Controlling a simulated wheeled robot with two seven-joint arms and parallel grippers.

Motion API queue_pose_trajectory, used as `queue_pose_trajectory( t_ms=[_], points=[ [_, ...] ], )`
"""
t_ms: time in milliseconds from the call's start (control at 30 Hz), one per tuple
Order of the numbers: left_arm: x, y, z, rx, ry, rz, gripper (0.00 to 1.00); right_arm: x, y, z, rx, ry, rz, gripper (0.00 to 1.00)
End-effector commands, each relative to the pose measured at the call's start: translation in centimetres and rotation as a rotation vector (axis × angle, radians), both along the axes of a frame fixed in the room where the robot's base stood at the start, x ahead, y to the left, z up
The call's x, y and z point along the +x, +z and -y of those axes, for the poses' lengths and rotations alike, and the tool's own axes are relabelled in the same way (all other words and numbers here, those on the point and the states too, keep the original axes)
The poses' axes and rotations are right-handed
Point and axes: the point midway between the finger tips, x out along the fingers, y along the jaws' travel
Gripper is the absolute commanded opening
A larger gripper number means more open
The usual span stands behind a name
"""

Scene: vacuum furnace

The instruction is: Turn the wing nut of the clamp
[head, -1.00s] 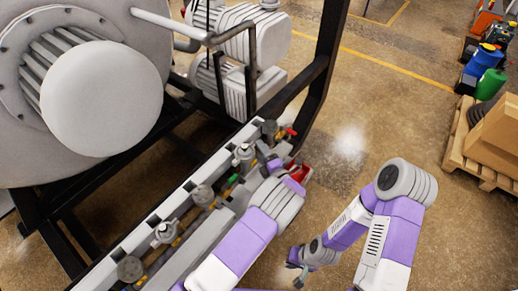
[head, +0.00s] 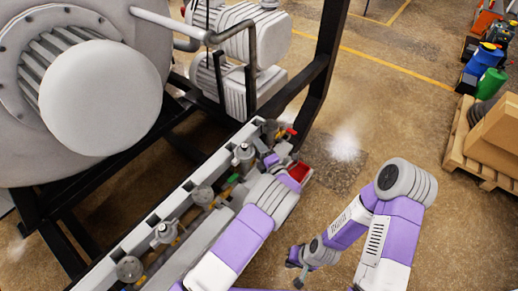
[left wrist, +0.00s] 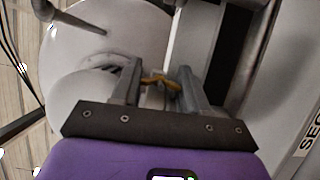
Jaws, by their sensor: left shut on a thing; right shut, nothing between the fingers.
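A brass-coloured wing nut (left wrist: 160,81) shows between the two fingers of my left gripper (left wrist: 158,88) in the left wrist view. The fingers are shut on it, one at each side. In the head view my left gripper (head: 262,155) is at the far end of the long grey rail, and it hides the wing nut there. The rest of the clamp cannot be made out clearly behind the fingers. My right gripper (head: 298,279) is shut and empty, low over the floor near the bottom middle.
The grey rail (head: 150,222) carries several knobs and valves (head: 202,195). A red-handled fitting (head: 291,131) is near its far end. The large furnace chamber (head: 100,98) and black frame (head: 322,75) stand behind. The floor right of the rail is clear up to a pallet (head: 468,150).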

Motion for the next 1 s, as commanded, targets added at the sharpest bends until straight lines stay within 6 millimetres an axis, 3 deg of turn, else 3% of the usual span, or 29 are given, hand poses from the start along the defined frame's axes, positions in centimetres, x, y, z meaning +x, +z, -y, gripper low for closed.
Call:
queue_pose_trajectory(
  t_ms=[300,667,700,867,1000],
  points=[
    [0.0,-0.3,0.1,-0.112,-0.001,0.166,0.14,0.0,-3.2,0.0,0.000,0.000,0.000,0.00],
    [0.0,-0.1,0.0,-0.129,0.000,0.187,0.14,0.0,-3.2,0.0,0.000,0.000,0.000,0.00],
    [0.0,-0.1,0.0,-0.129,0.000,0.187,0.47,0.0,-3.2,0.0,0.000,0.000,0.000,0.00],
    [0.0,-0.1,0.0,-0.128,0.000,0.187,0.70,0.0,-3.2,0.0,0.000,0.000,0.000,0.00],
    [0.0,0.0,0.0,-0.128,0.000,0.187,0.70,0.0,-3.2,0.0,0.000,0.000,0.000,0.00]
  ],
)
